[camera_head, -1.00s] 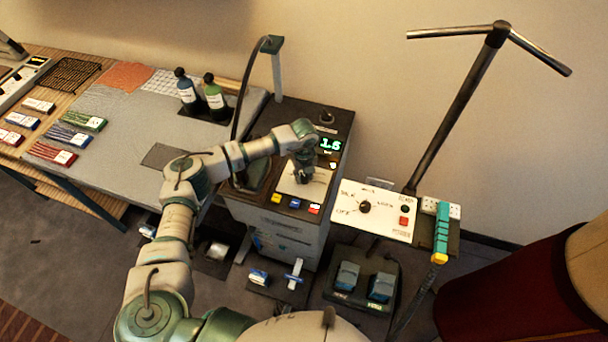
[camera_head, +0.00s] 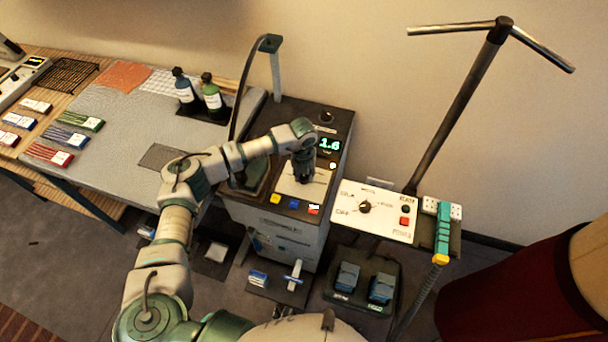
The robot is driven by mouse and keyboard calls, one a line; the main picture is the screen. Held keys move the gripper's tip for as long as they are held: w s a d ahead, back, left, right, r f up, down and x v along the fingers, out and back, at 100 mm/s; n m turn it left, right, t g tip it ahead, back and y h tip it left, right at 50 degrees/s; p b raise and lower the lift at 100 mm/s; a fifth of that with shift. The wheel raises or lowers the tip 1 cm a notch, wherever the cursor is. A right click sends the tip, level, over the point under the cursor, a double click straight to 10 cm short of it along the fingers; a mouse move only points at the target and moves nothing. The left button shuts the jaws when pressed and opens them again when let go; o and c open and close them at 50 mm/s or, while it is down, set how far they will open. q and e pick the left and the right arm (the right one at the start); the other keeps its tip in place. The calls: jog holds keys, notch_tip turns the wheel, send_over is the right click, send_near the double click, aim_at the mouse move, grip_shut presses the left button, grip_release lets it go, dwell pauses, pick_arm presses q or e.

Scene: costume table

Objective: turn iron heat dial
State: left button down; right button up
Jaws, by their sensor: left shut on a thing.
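My left gripper (camera_head: 304,177) points down onto a white plate (camera_head: 292,186) on top of the dark cabinet (camera_head: 323,183). It is shut on a small control there, mostly hidden by the fingers. A lit display (camera_head: 329,144) beside it seems to read 1.6. A black dial (camera_head: 365,207) sits on a separate white panel (camera_head: 385,228) to the right, with OFF and fabric-like words around it. The gripper is apart from that dial. The dial's exact pointer setting is too small to read. The iron (camera_head: 250,177) appears dark, partly behind my left arm. My right gripper is not in view.
Two bottles (camera_head: 212,100) stand on the grey table (camera_head: 120,135). A pole (camera_head: 455,110) rises behind the panel. Foot pedals (camera_head: 365,282) lie below.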

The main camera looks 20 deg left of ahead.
aim_at(304, 176)
pick_arm(q)
jog(key=c, duration=0.8)
grip_release()
jog(key=shift+s+f, duration=0.1)
jog(key=shift+s, duration=0.15)
jog(key=shift+w+r, duration=0.1)
jog(key=shift+r, duration=0.15)
notch_tip(304, 176, up, 12)
jog(key=shift+f, duration=0.25)
